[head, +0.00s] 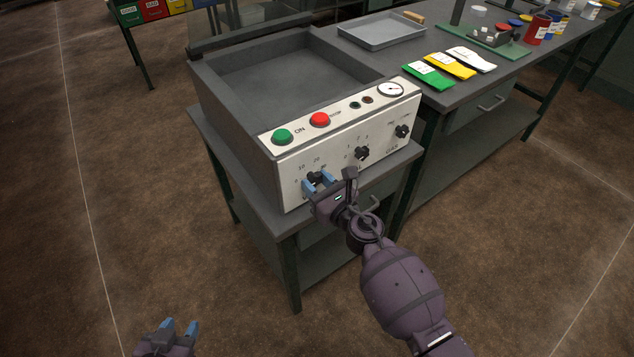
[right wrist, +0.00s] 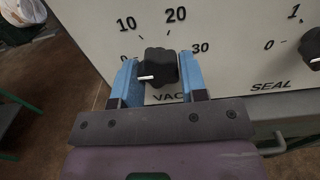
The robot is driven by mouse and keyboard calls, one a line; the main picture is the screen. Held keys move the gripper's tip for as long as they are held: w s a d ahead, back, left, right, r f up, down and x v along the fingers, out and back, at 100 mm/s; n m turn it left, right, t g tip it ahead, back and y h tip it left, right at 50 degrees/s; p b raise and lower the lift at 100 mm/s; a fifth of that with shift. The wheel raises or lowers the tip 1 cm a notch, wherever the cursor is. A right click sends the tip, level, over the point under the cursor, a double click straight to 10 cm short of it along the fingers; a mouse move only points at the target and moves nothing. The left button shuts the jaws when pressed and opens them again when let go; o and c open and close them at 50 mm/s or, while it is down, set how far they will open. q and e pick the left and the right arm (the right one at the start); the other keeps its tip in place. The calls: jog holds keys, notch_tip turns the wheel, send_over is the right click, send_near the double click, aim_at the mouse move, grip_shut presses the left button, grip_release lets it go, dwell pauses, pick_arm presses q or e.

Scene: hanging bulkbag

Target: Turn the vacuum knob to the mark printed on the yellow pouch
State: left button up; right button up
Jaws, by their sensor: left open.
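The vacuum knob (right wrist: 158,66) is black and lobed, on the white panel above the partly covered letters "VAC". Its white pointer line points left, below the 10. My right gripper (head: 317,181) has its blue fingers on either side of this knob, close to its edges; I cannot tell whether they press on it. It also shows in the right wrist view (right wrist: 159,78). The yellow pouch (head: 450,66) lies on the bench between a green and a white pouch; its print is too small to read. My left gripper (head: 178,329) is open and empty, low at the left.
The panel also carries a green button (head: 282,136), a red button (head: 320,119), a gauge (head: 390,89), a seal knob (head: 362,153) and another knob (head: 403,131). A metal tray (head: 382,32) stands on the bench. The floor at the left is clear.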

jog(key=c, duration=0.4)
